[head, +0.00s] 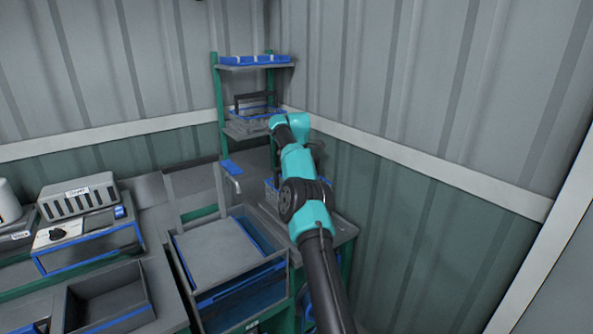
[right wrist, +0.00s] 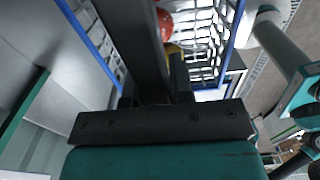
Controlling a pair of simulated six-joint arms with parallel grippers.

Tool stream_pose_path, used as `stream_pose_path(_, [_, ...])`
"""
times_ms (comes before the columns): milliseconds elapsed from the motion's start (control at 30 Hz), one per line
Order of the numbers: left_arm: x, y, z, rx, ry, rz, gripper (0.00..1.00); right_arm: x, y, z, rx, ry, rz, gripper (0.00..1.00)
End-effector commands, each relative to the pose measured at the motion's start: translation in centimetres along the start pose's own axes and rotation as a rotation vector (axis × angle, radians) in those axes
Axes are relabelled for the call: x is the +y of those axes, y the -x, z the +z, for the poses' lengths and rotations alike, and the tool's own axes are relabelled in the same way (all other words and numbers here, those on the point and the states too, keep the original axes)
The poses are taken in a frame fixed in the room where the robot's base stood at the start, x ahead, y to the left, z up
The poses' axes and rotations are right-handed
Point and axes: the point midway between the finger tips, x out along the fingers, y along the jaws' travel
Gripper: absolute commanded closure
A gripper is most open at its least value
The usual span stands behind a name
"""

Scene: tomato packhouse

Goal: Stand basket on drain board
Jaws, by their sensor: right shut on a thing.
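A wire basket (head: 258,114) with a blue rim and dark handle is at the middle level of the green-post rack. My right gripper (right wrist: 180,95) is shut on the dark handle of the basket (right wrist: 205,50), as the right wrist view shows. A red and a yellow round item lie in it. In the head view my right arm reaches up to the rack, and its wrist hides the fingers. A flat grey board (head: 215,252) lies over a blue-edged basin; I cannot tell if it is the drain board. My left gripper is not in view.
The rack's upper shelf (head: 255,68) carries a blue tray just above the basket. Another blue-rimmed item (head: 269,186) stands on the lower bench, partly behind my arm. A slotted grey box (head: 77,199) and an empty grey bin (head: 108,298) are at left. The wall is close at right.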

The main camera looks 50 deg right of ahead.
Motion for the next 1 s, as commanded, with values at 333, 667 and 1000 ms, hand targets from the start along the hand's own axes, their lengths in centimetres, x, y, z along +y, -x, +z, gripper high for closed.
stream_pose_path(333, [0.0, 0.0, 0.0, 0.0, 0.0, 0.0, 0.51, 0.0, -0.7, 0.0, -0.001, -0.001, 0.0, 1.0])
stream_pose_path(667, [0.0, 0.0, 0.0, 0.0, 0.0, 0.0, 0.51, 0.0, -3.1, 0.0, -0.001, 0.0, -0.001, 1.0])
stream_pose_path(1000, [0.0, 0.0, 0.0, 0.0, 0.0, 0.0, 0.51, 0.0, -5.6, 0.1, -0.001, -0.002, 0.001, 1.0])
